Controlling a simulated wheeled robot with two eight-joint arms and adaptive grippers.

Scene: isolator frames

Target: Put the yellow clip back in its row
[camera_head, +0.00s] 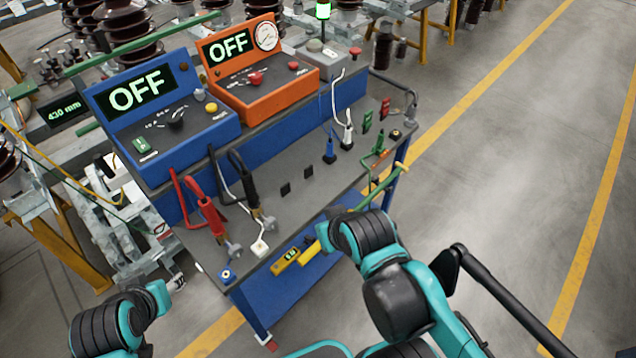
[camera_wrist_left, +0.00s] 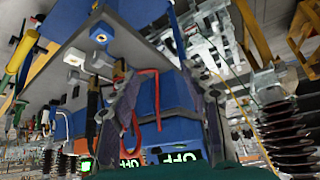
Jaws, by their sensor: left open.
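Clips stand in a row on the grey bench top: red (camera_head: 211,214), black (camera_head: 248,188), blue (camera_head: 329,151), white (camera_head: 347,136) and green (camera_head: 379,144). Two small black sockets (camera_head: 285,188) between black and blue are bare. I cannot make out a yellow clip for certain. A yellow piece (camera_head: 309,254) shows below the bench's front edge, partly behind my right arm. My left gripper (camera_head: 177,283) is off the bench's near left corner, empty; its open fingers show in the left wrist view (camera_wrist_left: 163,110). My right gripper's fingers are hidden by its arm.
The blue unit (camera_head: 165,110) and orange unit (camera_head: 262,72) stand at the back, both reading OFF. A green-yellow rod (camera_head: 386,184) slants past the right end. Loose cables cross the bench.

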